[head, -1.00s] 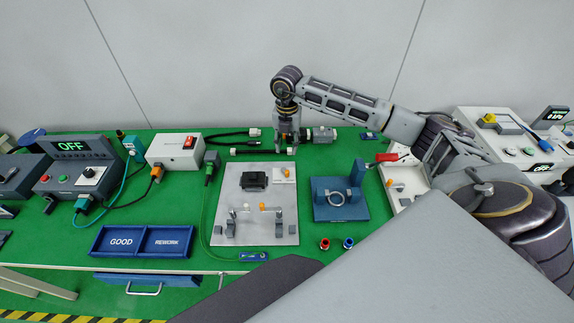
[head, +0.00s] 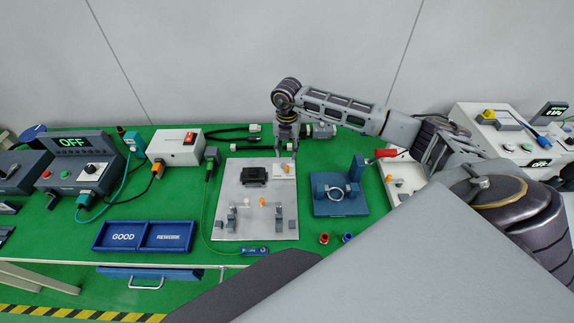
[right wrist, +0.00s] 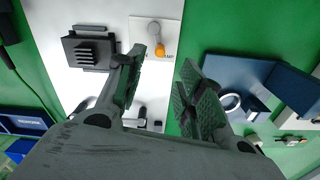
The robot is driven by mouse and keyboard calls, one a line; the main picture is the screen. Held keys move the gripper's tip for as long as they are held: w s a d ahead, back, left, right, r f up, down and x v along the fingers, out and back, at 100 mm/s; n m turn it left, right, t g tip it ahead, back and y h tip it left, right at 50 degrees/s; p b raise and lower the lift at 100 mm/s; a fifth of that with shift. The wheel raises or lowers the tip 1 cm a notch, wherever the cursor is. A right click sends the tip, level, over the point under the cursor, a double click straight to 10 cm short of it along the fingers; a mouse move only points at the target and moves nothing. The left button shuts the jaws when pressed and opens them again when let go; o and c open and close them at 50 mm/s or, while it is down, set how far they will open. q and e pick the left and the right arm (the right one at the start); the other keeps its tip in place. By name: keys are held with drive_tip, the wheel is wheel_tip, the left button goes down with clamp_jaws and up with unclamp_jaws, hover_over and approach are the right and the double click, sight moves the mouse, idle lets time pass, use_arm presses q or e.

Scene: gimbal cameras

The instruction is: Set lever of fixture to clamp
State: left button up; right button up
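The fixture is a light grey plate (head: 240,213) on the green bench, with a black block (head: 255,175) on it. Near its back right corner is a small pale pad with a lever (head: 287,169) that has an orange tip. In the right wrist view the lever (right wrist: 157,41) shows a round grey pivot and the orange end. My right gripper (head: 286,151) is above the plate's back right edge, close to the lever. In the right wrist view its two fingers (right wrist: 162,78) are apart with nothing between them. My left gripper is not in view.
A blue fixture (head: 341,207) with a ring stands right of the plate. A red-handled part (head: 386,153) is further right. Cable plugs and a grey cylinder (head: 320,130) lie behind. A blue GOOD/REWORK tray (head: 143,250) is at the front left.

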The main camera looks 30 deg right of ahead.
sight(287, 166)
drive_tip(key=shift+f+p, duration=0.45)
drive_tip(key=shift+f, duration=4.15)
drive_tip(key=shift+c, duration=0.2)
clamp_jaws()
